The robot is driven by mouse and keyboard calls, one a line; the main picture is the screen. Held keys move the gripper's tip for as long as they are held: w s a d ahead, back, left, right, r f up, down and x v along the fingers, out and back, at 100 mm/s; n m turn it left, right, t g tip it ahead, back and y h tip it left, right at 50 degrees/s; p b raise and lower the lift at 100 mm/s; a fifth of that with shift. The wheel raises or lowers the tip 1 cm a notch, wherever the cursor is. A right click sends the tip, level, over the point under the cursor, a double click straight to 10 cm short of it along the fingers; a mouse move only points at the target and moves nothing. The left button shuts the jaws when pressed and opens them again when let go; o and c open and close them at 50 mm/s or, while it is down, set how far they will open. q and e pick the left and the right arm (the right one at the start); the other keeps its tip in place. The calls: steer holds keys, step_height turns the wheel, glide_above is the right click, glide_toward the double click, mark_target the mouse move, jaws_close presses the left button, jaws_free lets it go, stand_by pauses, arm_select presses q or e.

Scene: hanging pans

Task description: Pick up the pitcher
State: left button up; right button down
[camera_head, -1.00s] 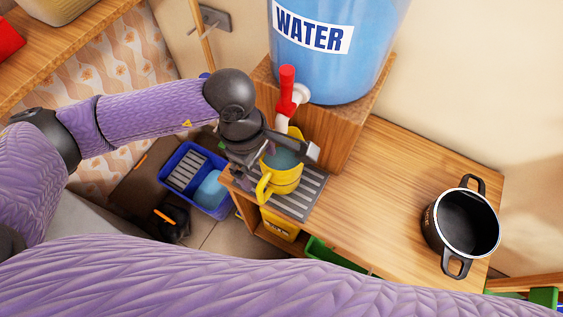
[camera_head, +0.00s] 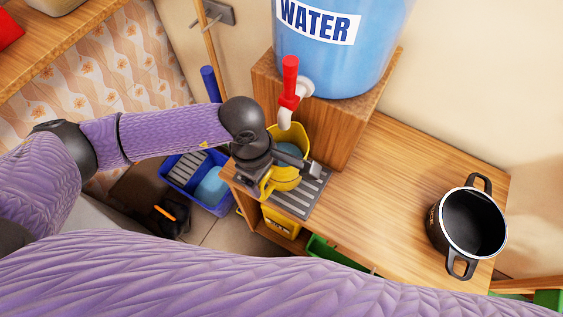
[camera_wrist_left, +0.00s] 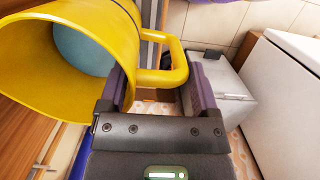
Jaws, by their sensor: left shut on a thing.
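The yellow pitcher (camera_head: 287,185) stands on the grey slatted drip tray (camera_head: 311,197) below the red-handled tap (camera_head: 289,82). Something blue shows inside it. In the left wrist view the pitcher's wide yellow side (camera_wrist_left: 35,65) fills the upper left, and its handle (camera_wrist_left: 172,76) reaches between the two fingers. My left gripper (camera_head: 290,170) is at the pitcher, shut on it at the handle; it also shows in the left wrist view (camera_wrist_left: 160,90). The wrist hides part of the pitcher in the head view. My right gripper is not in view.
A blue water tank (camera_head: 345,65) stands on a wooden block (camera_head: 338,125) behind the pitcher. A black pot (camera_head: 470,222) sits on the wooden counter (camera_head: 380,200) to the right. A blue bin (camera_head: 215,205) stands lower left. The counter between pitcher and pot is clear.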

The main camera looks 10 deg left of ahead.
arm_select(q)
jaws_close()
steer(key=shift+r, duration=0.15)
